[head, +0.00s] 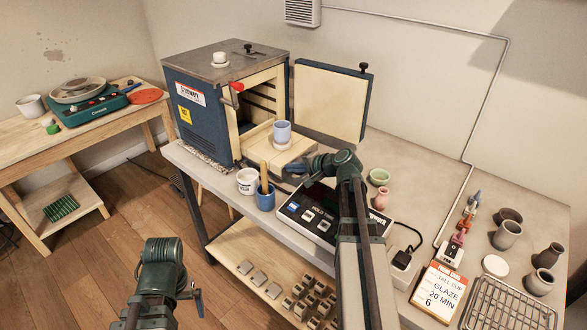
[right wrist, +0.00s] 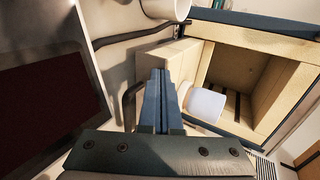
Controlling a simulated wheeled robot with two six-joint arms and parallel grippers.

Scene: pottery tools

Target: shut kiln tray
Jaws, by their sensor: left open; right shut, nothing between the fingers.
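The kiln (head: 205,120) is a dark blue box, open at the front, with its door (head: 330,100) swung out to the right. Its pale tray (head: 262,150) sticks out of the opening and bears a light blue cup (head: 282,131) on a round disc. In the right wrist view the tray (right wrist: 178,62) and cup (right wrist: 206,106) lie just beyond my fingers. My right gripper (head: 300,166) is shut and empty at the tray's front; it also shows in the right wrist view (right wrist: 160,78). I cannot tell if it touches. My left gripper (head: 196,294) is open, low at the front, away from the kiln.
A white jar (head: 248,181) and a blue cup with a wooden stick (head: 265,197) stand in front of the kiln. A control box (head: 318,217) lies under my right arm. Pots, a glaze card (head: 438,291) and a wire rack (head: 508,305) are at right.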

